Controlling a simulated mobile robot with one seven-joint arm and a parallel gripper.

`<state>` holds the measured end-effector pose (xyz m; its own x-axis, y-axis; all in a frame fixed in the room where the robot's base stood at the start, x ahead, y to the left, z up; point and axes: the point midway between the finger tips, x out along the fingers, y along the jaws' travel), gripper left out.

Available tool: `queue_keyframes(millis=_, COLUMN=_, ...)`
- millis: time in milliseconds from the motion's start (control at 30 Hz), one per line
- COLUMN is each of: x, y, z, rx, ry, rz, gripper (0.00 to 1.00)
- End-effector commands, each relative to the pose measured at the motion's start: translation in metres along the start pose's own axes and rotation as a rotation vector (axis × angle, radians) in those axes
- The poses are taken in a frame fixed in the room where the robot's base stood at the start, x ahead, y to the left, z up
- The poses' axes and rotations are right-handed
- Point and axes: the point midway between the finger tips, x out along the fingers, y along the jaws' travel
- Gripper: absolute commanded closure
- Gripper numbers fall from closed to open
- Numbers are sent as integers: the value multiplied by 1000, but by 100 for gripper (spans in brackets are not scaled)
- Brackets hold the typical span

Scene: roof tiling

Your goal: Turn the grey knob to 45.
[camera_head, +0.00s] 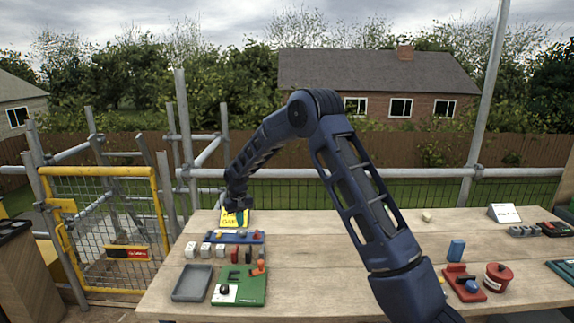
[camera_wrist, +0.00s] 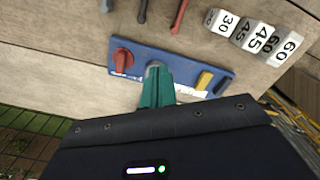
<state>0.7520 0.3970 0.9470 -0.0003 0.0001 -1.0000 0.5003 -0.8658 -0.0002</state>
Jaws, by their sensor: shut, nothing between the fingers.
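The blue panel (camera_wrist: 218,85) lies on the bench and carries a red knob (camera_wrist: 123,58) at its left, a grey knob (camera_wrist: 154,66) in the middle and a yellow piece (camera_wrist: 204,80) at its right, in the wrist view. My gripper (camera_wrist: 157,84) has its teal fingers shut, with the tips right at the grey knob. They cover part of it, and I cannot tell whether they touch. The knob's pointer and scale are not readable. In the head view the blue panel (camera_head: 236,238) lies below my gripper (camera_head: 236,207).
White number blocks (camera_wrist: 258,38) reading 30, 45 and 60 stand beside the panel. A yellow note (camera_head: 229,219) is behind the panel. A grey tray (camera_head: 192,284) and green board (camera_head: 240,288) lie in front. The bench middle is clear.

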Motion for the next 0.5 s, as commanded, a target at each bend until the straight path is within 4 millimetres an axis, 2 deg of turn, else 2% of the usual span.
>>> queue_keyframes(millis=133, x=-1, y=3, z=-1, rx=1, ry=0, rz=0, gripper=100)
queue_keyframes(millis=333, x=-9, y=28, z=-4, rx=1, ry=1, rz=1, gripper=100)
queue_keyframes(millis=500, x=-5, y=30, z=-4, rx=0, ry=-1, rz=0, gripper=100)
